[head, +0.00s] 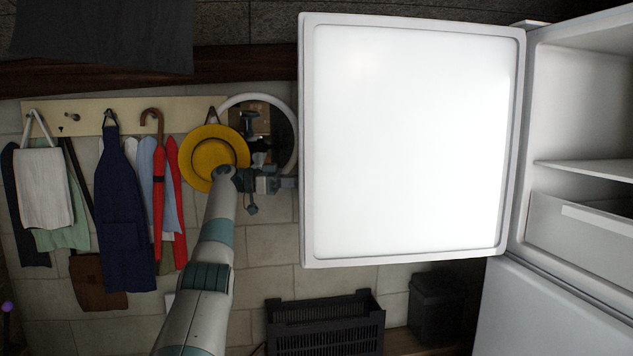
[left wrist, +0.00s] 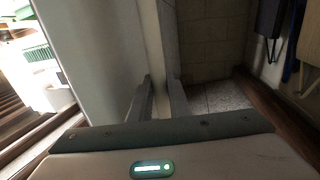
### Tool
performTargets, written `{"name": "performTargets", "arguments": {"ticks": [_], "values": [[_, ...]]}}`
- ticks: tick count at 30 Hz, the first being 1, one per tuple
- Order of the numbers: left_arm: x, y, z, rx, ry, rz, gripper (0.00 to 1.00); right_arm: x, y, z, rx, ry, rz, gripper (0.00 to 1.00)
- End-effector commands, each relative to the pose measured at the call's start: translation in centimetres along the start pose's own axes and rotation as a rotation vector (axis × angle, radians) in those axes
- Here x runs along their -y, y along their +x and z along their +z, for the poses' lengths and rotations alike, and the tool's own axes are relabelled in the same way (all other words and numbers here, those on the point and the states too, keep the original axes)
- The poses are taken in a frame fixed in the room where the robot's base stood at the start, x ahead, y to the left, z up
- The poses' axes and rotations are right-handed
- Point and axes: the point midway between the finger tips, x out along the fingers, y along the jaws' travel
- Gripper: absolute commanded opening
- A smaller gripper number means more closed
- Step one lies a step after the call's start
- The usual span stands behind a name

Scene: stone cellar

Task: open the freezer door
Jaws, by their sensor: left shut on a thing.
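The freezer door (head: 410,140) stands wide open in the head view, its white inner panel facing me. The open freezer compartment (head: 580,100) is to its right, with a shelf and a drawer inside. My left gripper (head: 288,182) is at the door's left, free edge. In the left wrist view my left gripper (left wrist: 160,100) has its fingers at the edge of the door (left wrist: 95,60), shut on it. The outer side of the door and any handle are hidden in the head view. My right gripper is not in view.
Aprons, an umbrella and a yellow hat (head: 205,160) hang from a wall rack (head: 75,117) at the left, behind my left arm. A round mirror (head: 290,115) is behind the gripper. A dark crate (head: 325,325) and a dark bin (head: 437,305) stand below the door.

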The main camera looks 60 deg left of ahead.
Motion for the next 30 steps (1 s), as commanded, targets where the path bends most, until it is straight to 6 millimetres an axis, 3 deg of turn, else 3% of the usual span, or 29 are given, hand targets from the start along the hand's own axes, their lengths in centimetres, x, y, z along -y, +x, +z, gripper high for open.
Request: {"name": "performTargets", "arguments": {"ticks": [5,6,8,22,30], "values": [[0.0,0.1,0.3,0.007,-0.002,0.002,0.0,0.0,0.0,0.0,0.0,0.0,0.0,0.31],[0.0,0.1,0.3,0.007,-0.002,0.002,0.22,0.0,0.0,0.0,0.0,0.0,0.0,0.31],[0.0,0.1,0.3,0.007,-0.002,0.001,0.36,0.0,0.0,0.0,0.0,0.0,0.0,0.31],[0.0,-0.5,0.1,0.003,-0.001,0.0,0.36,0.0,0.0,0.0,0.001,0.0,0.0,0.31],[0.1,-3.7,-0.1,0.0,-0.002,-0.002,0.36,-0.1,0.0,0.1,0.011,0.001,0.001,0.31]]}}
